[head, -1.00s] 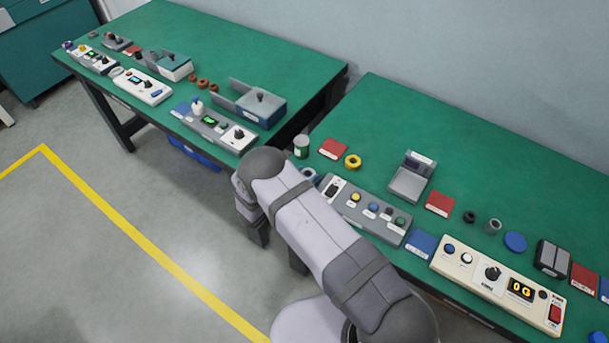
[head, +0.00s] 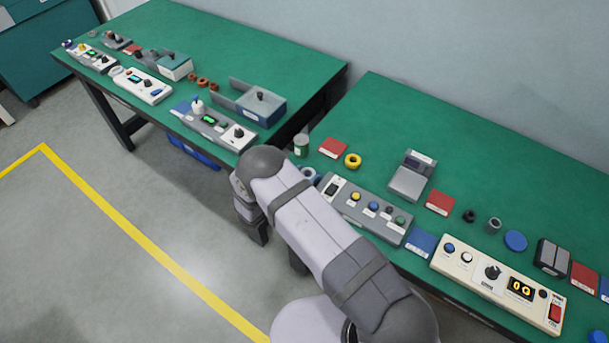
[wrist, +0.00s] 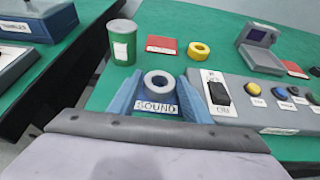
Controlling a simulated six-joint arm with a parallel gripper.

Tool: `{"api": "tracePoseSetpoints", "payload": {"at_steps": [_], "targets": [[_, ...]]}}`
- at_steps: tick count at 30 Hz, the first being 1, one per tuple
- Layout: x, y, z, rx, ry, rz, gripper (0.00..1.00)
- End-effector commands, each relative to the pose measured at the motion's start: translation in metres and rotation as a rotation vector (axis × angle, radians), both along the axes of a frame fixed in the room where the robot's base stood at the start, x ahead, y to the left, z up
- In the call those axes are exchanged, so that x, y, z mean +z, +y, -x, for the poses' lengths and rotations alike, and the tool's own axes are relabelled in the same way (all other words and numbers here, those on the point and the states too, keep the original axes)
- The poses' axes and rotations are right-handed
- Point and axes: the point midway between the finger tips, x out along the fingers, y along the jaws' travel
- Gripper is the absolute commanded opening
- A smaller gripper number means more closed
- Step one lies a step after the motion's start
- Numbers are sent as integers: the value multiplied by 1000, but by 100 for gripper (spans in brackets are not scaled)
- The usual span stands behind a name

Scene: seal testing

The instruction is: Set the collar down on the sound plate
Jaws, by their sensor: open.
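The collar (wrist: 158,82) is a light grey ring lying flat in the wrist view, with its hole facing up. It is on the blue sound plate (wrist: 170,118), whose white label reads SOUND just in front of the ring. My gripper (wrist: 160,76) is open, with one blue-grey finger on each side of the collar and visible gaps between. Much of the plate is hidden by the collar and fingers. In the head view the collar (head: 308,173) shows only partly beside my arm, which hides the gripper.
A green canister (wrist: 122,42) stands behind left. A red plate (wrist: 161,45) and a yellow ring (wrist: 199,50) lie behind. A grey control box (wrist: 255,105) with a switch and buttons is close on the right. The table's edge is to the left.

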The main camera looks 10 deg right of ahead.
Motion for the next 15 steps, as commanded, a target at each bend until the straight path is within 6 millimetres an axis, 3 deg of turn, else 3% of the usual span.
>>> {"api": "tracePoseSetpoints", "payload": {"at_steps": [15], "targets": [[31,59,57,6,-2,-1,44]]}}
